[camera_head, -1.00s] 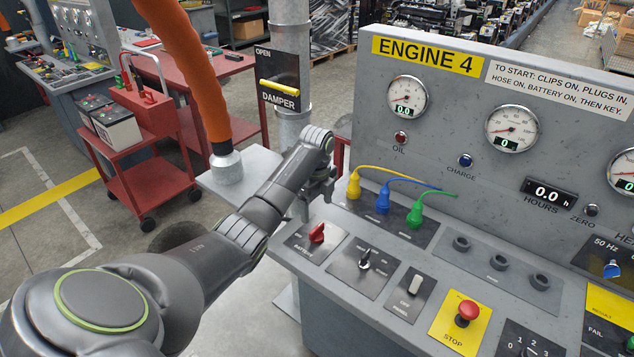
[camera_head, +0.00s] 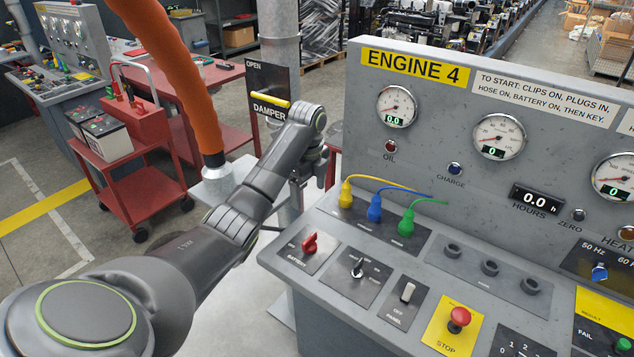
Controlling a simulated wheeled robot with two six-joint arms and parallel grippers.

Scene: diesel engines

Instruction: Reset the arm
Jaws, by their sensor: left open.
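My left arm reaches in from the lower left, and its wrist bends down at the left edge of the engine 4 console (camera_head: 345,225). My left gripper (camera_head: 302,190) is small and partly hidden under the wrist. It is open, with nothing seen between its fingers. It hangs in front of the damper post, left of the yellow plug (camera_head: 346,192) and above the red battery switch (camera_head: 311,243). My right gripper is not in view.
Blue (camera_head: 375,208) and green (camera_head: 407,222) plugs stand in their sockets beside the yellow one. An orange hose (camera_head: 175,65) hangs left of the damper plate (camera_head: 268,90). A red trolley (camera_head: 130,185) with batteries stands at left. Open floor lies between trolley and console.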

